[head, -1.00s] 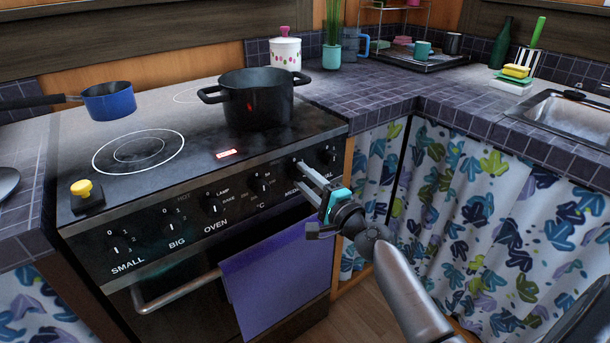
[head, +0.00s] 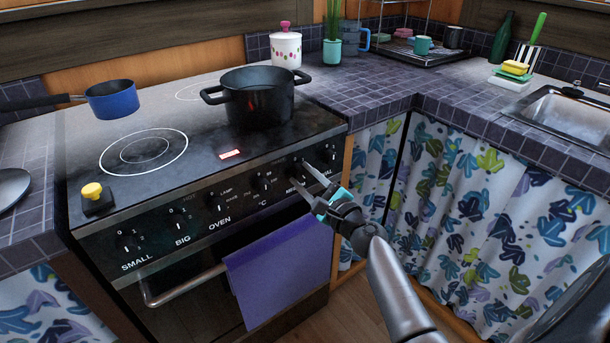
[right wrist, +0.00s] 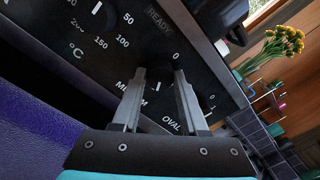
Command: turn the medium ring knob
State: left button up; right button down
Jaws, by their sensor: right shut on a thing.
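The medium ring knob (head: 296,170) is a small dark knob on the stove's front panel, above the partly covered "MEDIUM" label. My right gripper (head: 298,174) reaches it from the lower right, with one finger on each side. In the right wrist view my right gripper (right wrist: 158,72) is shut on the knob (right wrist: 158,80), and a white mark shows between the fingers. The fingers hide much of the knob, so its exact setting cannot be read. My left gripper is not in view.
The oval knob (head: 330,156) sits close on the right. Other knobs, such as the oven knob (head: 219,202), line the panel. A purple towel (head: 275,265) hangs below. A black pot (head: 257,100) and a blue saucepan (head: 111,101) stand on the stove.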

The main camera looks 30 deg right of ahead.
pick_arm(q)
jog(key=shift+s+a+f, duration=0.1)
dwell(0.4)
pick_arm(e)
jog(key=shift+c, duration=2.2)
grip_release()
jog(key=shift+s, duration=0.3)
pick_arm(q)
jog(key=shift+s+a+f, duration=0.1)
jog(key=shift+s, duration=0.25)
pick_arm(e)
jog(key=s, duration=1.4)
jog(key=shift+s+d+f, duration=0.2)
jog(key=shift+s+d, duration=0.1)
